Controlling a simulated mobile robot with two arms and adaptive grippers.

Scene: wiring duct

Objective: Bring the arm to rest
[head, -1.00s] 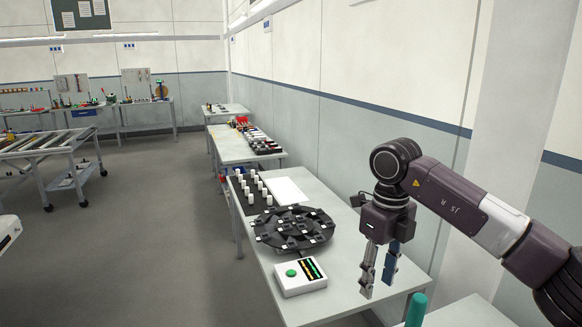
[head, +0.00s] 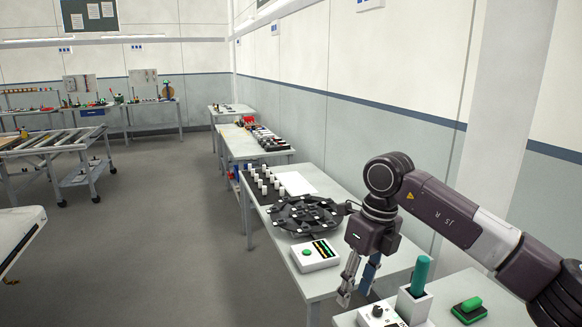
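My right gripper (head: 357,284) hangs from the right arm, fingers pointing down, at the front right of the head view. Its two fingers are apart with nothing visible between them. It is beside the near end of the table with the black round fixture (head: 302,216), above the gap near a second table. My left gripper is not in view.
Open floor lies left.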

